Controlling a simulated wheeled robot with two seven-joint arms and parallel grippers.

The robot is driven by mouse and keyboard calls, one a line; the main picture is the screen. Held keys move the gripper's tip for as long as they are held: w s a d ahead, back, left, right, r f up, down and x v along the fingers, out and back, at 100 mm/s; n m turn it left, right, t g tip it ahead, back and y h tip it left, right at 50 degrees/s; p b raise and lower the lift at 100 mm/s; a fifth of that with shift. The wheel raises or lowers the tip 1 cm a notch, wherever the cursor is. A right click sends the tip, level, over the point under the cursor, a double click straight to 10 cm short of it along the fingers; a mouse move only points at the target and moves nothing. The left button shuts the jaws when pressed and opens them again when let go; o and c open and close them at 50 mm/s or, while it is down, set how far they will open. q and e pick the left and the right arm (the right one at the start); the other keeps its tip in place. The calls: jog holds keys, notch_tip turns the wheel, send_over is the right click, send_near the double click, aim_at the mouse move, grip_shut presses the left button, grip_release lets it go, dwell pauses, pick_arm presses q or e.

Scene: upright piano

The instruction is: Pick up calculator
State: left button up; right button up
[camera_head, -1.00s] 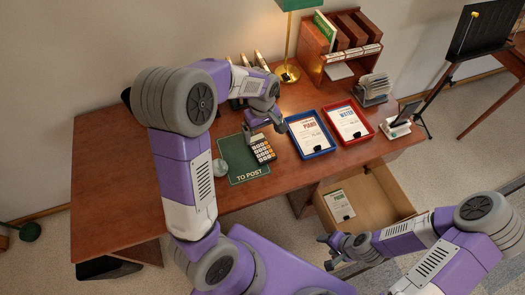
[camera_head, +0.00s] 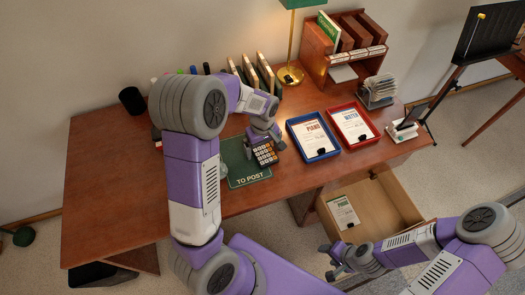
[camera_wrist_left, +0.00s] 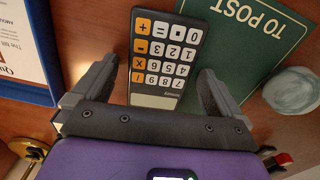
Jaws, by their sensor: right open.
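The calculator (camera_head: 265,154), dark with white and orange keys, lies at the right edge of the green "TO POST" mat (camera_head: 246,181). My left gripper (camera_head: 264,140) is right over it. In the left wrist view the calculator (camera_wrist_left: 168,50) lies between the two open fingers (camera_wrist_left: 160,80), with a small gap visible beside the left finger. My right gripper (camera_head: 331,262) is open and empty, low in front of the desk near the drawer.
A blue tray (camera_head: 333,151) and a red tray (camera_head: 376,134) with papers stand right of the calculator. A lamp (camera_head: 291,75) and a wooden organiser (camera_head: 310,45) stand behind. An open drawer (camera_head: 398,193) juts out in front.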

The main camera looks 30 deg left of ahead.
pick_arm(q)
jog(key=c, duration=1.1)
